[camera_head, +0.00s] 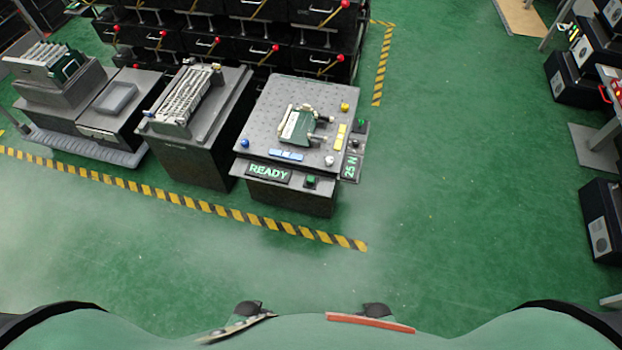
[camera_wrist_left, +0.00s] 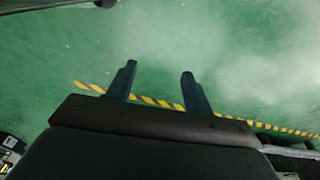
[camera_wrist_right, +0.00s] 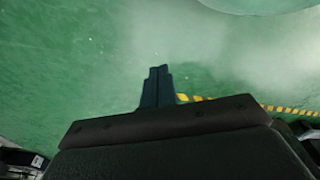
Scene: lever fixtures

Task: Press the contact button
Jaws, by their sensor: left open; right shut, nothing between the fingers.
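A black fixture table (camera_head: 266,110) with a perforated top stands ahead, beyond the striped floor line. On its front edge is a READY display (camera_head: 269,174). A small green button (camera_head: 311,181) sits just right of that display. A side panel reading 25 N (camera_head: 350,166) carries another small green button (camera_head: 360,125). I cannot tell which is the contact button. A green and white device (camera_head: 302,124) sits on the table top. In the left wrist view my left gripper (camera_wrist_left: 157,78) is open and empty over the floor. My right gripper (camera_wrist_right: 159,72) is shut and empty, away from the table.
A black pedestal (camera_head: 196,130) with a metal rack stands left of the table, and a stepped bench (camera_head: 85,105) is further left. Black drawer shelves (camera_head: 235,35) stand behind. Yellow-black floor tape (camera_head: 190,202) crosses before them.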

